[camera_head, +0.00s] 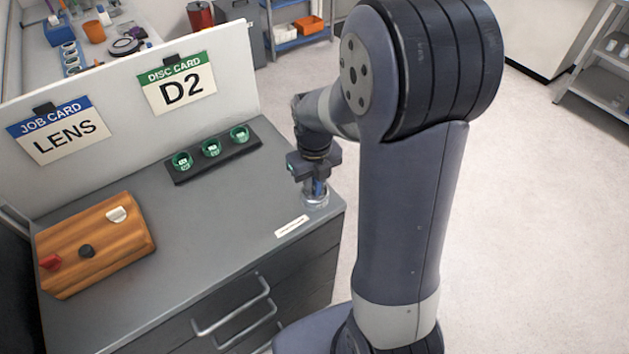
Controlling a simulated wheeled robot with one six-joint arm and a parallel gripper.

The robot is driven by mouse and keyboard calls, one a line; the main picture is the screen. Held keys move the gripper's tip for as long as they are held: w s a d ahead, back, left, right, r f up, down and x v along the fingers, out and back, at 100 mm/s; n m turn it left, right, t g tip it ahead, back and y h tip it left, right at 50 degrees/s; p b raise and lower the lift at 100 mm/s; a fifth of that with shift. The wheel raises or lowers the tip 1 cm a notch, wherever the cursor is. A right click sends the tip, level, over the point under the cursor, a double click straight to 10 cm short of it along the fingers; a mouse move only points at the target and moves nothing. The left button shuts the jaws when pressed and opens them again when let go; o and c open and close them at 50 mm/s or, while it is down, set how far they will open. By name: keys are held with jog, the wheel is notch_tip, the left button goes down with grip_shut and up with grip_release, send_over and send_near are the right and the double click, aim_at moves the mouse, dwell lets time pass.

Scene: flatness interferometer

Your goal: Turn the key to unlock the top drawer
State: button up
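The grey cabinet has a top drawer with a pale bar handle (232,307) on its front face. No key or keyhole can be made out for certain. A wooden block (110,245) on the left of the cabinet top holds a white knob-like piece (117,214), a black one (86,251) and a red one (50,263). My gripper (317,185) points down at the right end of the cabinet top, over a small clear or silvery round dish (315,199). Something blue shows between or beside its fingers. Whether it grips anything is too small to tell.
A black rack (214,158) with green-ringed pieces stands behind on the cabinet top. A white panel carries a LENS job card (58,130) and a D2 disc card (177,84). A small white label (292,227) lies near the front edge. The middle of the top is clear.

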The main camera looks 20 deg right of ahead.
jog(key=o, duration=0.4)
jog(key=shift+r, duration=0.1)
notch_tip(320, 180, up, 11)
jog(key=shift+f+b, duration=0.15)
jog(key=shift+b, duration=0.15)
dwell(0.4)
notch_tip(320, 180, up, 8)
jog(key=p, duration=0.7)
jog(key=shift+f, duration=0.1)
